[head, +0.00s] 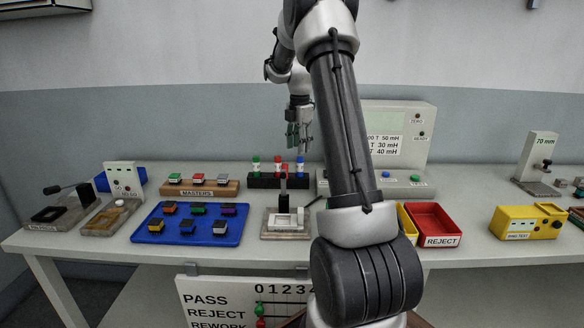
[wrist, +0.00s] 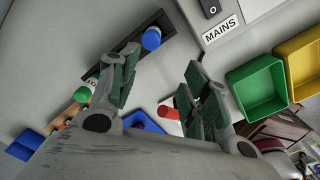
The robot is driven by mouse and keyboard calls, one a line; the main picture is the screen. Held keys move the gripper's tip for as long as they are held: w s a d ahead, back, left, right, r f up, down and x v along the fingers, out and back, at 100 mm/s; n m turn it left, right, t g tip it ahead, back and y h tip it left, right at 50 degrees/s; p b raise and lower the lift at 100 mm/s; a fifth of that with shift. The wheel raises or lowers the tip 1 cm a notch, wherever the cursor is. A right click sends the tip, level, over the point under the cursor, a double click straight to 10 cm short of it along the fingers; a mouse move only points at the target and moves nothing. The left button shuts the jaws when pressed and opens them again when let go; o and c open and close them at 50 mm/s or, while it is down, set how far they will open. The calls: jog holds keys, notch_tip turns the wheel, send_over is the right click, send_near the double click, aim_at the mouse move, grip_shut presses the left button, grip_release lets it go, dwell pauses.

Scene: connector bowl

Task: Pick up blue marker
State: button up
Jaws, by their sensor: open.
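The blue marker (head: 300,166) stands upright at the right end of a black rack (head: 270,181) at the back of the bench. Its blue cap (wrist: 151,38) shows in the wrist view at one end of the rack. A green marker (head: 256,164) and a red marker (head: 283,168) stand in the same rack. My gripper (head: 299,140) is above the rack, apart from the blue marker. In the wrist view my gripper (wrist: 163,85) is open with nothing between its fingers; the blue cap is beyond the fingertips. The left finger hides part of the rack.
A grey MAINS instrument (head: 400,150) stands right of the rack. A clamp fixture (head: 287,222) is in front, its red handle (wrist: 168,112) visible in the wrist view. A blue tray (head: 225,236) of small parts lies left; a red REJECT bin (head: 437,222) stands right.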

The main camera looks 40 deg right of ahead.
aim_at(300, 168)
jog(key=shift+n, duration=0.7)
jog(key=w+d+f, duration=0.1)
jog(key=f, duration=0.1)
jog(key=w+d+f, duration=0.1)
jog(key=shift+w+d+f, duration=0.15)
jog(key=shift+d+f, duration=0.05)
jog(key=shift+f, duration=0.15)
notch_tip(300, 168, down, 7)
jog(key=shift+a, duration=0.1)
grip_shut()
